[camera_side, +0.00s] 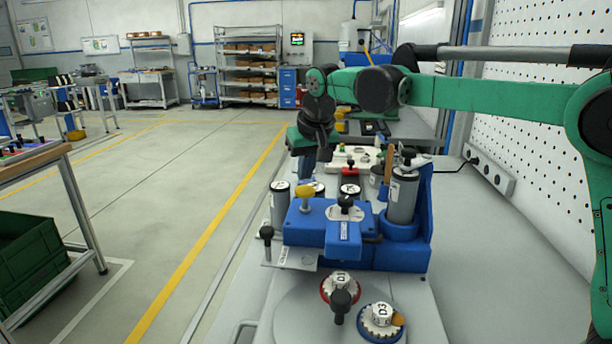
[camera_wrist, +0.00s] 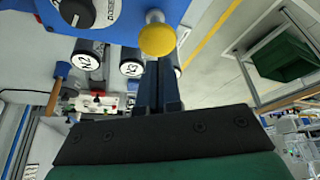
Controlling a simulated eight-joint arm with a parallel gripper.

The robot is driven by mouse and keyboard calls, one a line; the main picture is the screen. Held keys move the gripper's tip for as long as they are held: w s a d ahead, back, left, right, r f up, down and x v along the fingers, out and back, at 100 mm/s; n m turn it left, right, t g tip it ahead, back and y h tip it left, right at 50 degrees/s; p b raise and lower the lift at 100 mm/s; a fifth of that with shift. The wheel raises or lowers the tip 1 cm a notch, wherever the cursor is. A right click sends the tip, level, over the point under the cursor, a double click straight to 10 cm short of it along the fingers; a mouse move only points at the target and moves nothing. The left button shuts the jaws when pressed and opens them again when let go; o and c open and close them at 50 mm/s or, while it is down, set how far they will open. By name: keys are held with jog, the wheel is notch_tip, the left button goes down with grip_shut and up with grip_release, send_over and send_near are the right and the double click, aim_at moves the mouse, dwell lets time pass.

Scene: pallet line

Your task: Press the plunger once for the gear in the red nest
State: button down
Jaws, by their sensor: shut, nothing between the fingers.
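The red nest (camera_side: 326,291) is at the front of the side view and holds a white gear (camera_side: 341,279) marked with a D. A black knob on a stem (camera_side: 340,299) stands in front and partly hides both. The blue press body (camera_side: 312,228) stands behind the nests. It carries a yellow round knob on a metal stem (camera_side: 304,192), also in the wrist view (camera_wrist: 157,39), and a black knob (camera_side: 346,202). Which knob is the plunger is not marked. My gripper (camera_side: 307,177) is shut and empty, its blue fingers (camera_wrist: 158,80) behind the yellow knob; contact cannot be told.
A blue nest (camera_side: 381,334) with another white gear (camera_side: 380,316) is beside the red one. A grey cylinder (camera_side: 402,198) stands at the press's right. Labelled canisters (camera_wrist: 87,55) stand behind it. A small black-knobbed lever (camera_side: 266,240) is at left.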

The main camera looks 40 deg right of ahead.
aim_at(306, 188)
jog(key=shift+f, duration=1.9)
jog(key=shift+r, duration=3.6)
